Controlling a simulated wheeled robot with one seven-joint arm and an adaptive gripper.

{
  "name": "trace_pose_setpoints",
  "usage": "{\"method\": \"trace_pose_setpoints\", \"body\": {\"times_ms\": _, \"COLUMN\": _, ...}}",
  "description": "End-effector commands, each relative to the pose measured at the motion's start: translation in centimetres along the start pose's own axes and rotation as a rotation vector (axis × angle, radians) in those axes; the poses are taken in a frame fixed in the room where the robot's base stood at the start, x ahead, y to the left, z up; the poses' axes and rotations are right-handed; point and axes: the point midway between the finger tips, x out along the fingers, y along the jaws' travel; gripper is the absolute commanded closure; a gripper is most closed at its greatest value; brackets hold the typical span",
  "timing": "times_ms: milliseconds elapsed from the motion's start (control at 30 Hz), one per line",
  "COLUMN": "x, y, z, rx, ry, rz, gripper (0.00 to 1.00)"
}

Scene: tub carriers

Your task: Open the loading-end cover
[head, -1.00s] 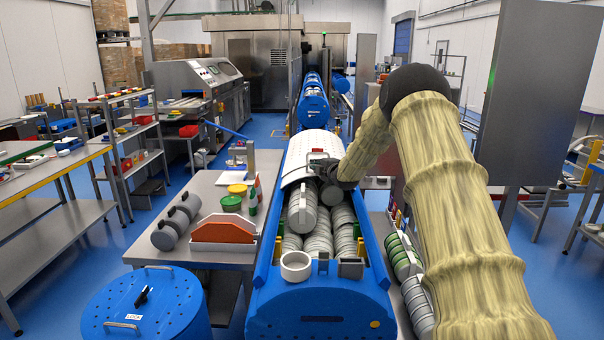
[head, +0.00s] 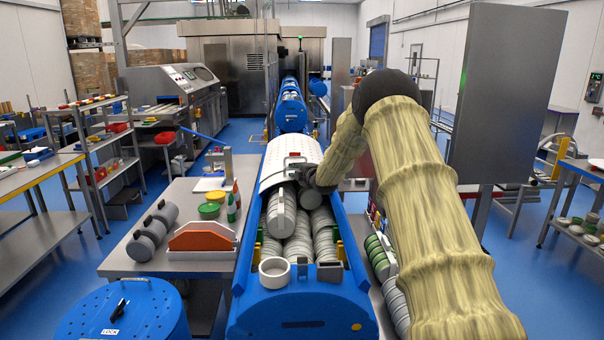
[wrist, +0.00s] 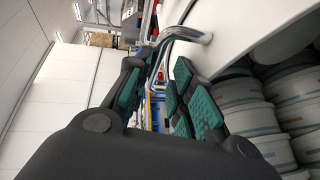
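The blue tub carrier (head: 300,318) lies lengthwise ahead of me, its near part uncovered and holding several grey-white ribbed rolls (head: 297,245). A white, perforated, curved cover (head: 292,150) arches over its far part, with a small red and dark fitting on it. My gripper (head: 318,178) is at the cover's right edge, partly hidden by my arm. In the wrist view, a bent metal handle (wrist: 185,34) on the white cover (wrist: 245,25) runs down between the teal-padded fingers (wrist: 155,100). A gap shows between the pads; firm contact with the handle cannot be seen.
A grey table (head: 125,262) with grey rolls, an orange-red holder and bowls stands left of the carrier. A blue round lid marked LOCK (head: 135,312) is at the lower left. A tall grey panel (head: 505,90) stands right of my arm. Blue floor (head: 490,290) is open at right.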

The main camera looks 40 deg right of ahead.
Motion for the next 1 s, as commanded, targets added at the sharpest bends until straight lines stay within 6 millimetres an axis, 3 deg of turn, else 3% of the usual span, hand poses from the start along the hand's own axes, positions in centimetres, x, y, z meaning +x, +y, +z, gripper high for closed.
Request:
{"method": "trace_pose_setpoints", "body": {"times_ms": 167, "x": -1.6, "y": -0.1, "z": 0.0, "rx": 0.0, "ry": 0.0, "rz": -0.003, "gripper": 0.81}}
{"method": "trace_pose_setpoints", "body": {"times_ms": 700, "x": -10.4, "y": -0.1, "z": 0.2, "rx": 0.001, "ry": -0.002, "rz": -0.002, "gripper": 0.81}}
{"method": "trace_pose_setpoints", "body": {"times_ms": 1000, "x": -12.0, "y": -0.1, "z": 0.2, "rx": 0.001, "ry": -0.002, "rz": -0.002, "gripper": 0.81}}
